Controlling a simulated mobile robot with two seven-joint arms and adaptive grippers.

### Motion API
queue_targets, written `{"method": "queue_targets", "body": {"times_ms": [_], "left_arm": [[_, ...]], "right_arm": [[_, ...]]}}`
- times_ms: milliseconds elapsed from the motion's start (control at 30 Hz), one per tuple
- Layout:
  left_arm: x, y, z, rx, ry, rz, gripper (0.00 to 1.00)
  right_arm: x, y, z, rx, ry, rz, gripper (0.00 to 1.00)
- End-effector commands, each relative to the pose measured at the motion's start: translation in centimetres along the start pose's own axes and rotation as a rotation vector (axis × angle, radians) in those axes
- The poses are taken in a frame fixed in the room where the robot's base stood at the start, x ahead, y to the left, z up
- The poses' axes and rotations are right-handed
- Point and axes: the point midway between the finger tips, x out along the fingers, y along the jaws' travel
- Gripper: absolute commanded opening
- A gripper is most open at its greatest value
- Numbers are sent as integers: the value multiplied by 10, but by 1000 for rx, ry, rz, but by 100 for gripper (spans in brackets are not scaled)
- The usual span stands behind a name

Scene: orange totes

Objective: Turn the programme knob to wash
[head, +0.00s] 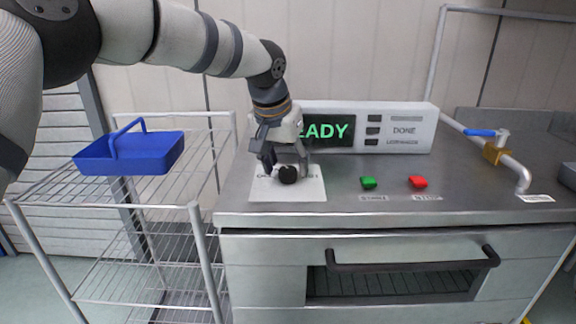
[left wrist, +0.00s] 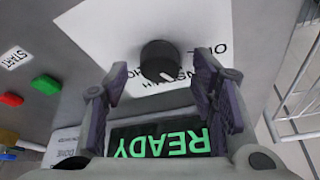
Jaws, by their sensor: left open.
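The black programme knob (head: 288,174) stands on a white label plate (head: 312,190) on the steel top. In the left wrist view the knob (left wrist: 160,62) shows a white pointer mark toward its lower right, and parts of the printed label (left wrist: 105,35) are covered. My left gripper (head: 284,168) is above and around the knob in the head view. In the left wrist view its two fingers (left wrist: 162,85) are apart, one to each side of the knob, with gaps between them and it. My right gripper is not in view.
A display (head: 332,129) reads READY, its first letter hidden in the head view. A green button (head: 368,183) and red button (head: 418,182) lie right of the plate. A blue-handled tap (head: 497,150) stands at right. A blue basket (head: 130,153) sits on the wire rack (head: 206,165).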

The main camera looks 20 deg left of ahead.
Motion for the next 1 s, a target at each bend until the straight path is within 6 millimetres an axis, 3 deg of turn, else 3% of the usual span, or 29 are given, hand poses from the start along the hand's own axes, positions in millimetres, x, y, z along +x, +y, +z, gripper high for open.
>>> {"method": "queue_targets", "body": {"times_ms": [100, 367, 567, 1000], "left_arm": [[9, 0, 0, 1, 1, 1, 52], [10, 0, -1, 1, 4, 0, 52], [10, 0, -1, 1, 3, 0, 7], [11, 0, 0, 73, 1, 31, 5]], "right_arm": [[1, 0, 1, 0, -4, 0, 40], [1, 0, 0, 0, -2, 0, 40], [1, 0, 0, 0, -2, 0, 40], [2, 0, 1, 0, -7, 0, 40]]}}
